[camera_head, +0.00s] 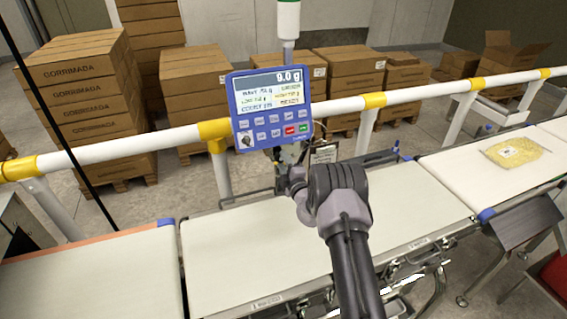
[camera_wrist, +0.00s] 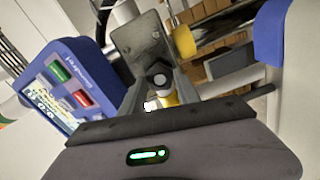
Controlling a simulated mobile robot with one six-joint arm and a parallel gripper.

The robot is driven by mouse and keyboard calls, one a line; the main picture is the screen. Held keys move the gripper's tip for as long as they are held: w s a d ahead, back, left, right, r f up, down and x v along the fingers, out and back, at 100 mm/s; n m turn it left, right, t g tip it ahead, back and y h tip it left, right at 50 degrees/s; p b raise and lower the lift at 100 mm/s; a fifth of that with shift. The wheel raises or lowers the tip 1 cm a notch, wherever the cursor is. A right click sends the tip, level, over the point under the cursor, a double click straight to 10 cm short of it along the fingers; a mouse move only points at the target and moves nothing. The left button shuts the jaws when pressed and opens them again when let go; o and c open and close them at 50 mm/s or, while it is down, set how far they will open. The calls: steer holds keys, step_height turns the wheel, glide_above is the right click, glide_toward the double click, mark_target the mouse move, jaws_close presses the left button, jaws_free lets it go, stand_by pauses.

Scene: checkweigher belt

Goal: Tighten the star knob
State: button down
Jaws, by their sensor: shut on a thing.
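My gripper (camera_head: 297,184) reaches over the middle conveyor to the mount below the blue weighing display (camera_head: 270,105). In the wrist view, my gripper (camera_wrist: 158,82) has its fingers closed in around a small round dark-and-pale piece (camera_wrist: 161,77) in front of a grey metal bracket (camera_wrist: 140,42). This piece appears to be the star knob; its lobes are mostly hidden by the fingers. In the head view my wrist hides the knob. The display reads 9.0 g, and its side also shows close on the left of the wrist view (camera_wrist: 75,45).
The white weighing belt (camera_head: 245,250) under my arm is bare. A yellow pack (camera_head: 515,152) lies on the right belt (camera_head: 460,170). A white and yellow rail (camera_head: 120,145) runs behind the belts. Stacked cartons (camera_head: 85,85) stand beyond it.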

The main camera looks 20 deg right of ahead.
stand_by(0.3)
steer(key=c, duration=0.9)
jaws_free()
steer(key=s+p, duration=0.3)
steer(key=s, duration=1.4)
steer(key=shift+s, duration=0.25)
